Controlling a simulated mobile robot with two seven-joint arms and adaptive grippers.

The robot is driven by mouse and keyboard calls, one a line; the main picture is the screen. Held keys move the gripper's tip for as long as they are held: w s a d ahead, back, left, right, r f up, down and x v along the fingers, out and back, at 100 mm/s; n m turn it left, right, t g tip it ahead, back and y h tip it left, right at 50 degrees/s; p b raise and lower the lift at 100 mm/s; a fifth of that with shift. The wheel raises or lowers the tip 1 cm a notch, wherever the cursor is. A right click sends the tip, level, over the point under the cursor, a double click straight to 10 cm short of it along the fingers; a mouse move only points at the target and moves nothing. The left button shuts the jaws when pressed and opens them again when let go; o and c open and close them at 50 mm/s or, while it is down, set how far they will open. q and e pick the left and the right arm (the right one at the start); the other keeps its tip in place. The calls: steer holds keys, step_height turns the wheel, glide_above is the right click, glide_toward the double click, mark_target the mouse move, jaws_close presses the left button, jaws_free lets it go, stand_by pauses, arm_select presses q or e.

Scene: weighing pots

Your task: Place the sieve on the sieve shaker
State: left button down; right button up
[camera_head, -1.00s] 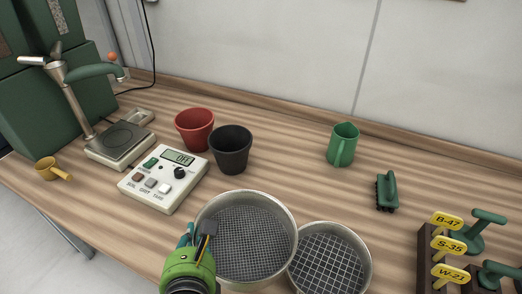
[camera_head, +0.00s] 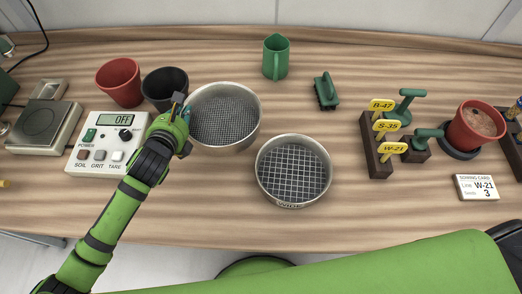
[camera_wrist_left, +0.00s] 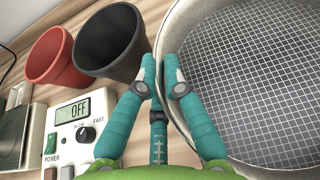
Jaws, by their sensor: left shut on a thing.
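A round metal sieve with fine mesh (camera_head: 224,117) is at the centre left in the head view. My left gripper (camera_head: 180,112) is shut on its left rim. The left wrist view shows the fingers (camera_wrist_left: 162,85) at the rim of this sieve (camera_wrist_left: 255,75), one outside it. I cannot tell whether the sieve is lifted. A second, coarser sieve (camera_head: 293,171) sits on the table to the right and nearer me. I cannot tell which thing is the sieve shaker. My right gripper is not in view.
Left of the held sieve are a black pot (camera_head: 165,88), a red pot (camera_head: 119,82) and a control box (camera_head: 105,143) reading OFF. A scale (camera_head: 45,126) is at far left.

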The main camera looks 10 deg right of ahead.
arm_select(q)
steer(key=shift+f+b, duration=0.4)
steer(key=shift+f, duration=4.5)
steer(key=shift+f, duration=0.2)
steer(key=c, duration=1.4)
jaws_free()
steer(key=shift+o, duration=0.2)
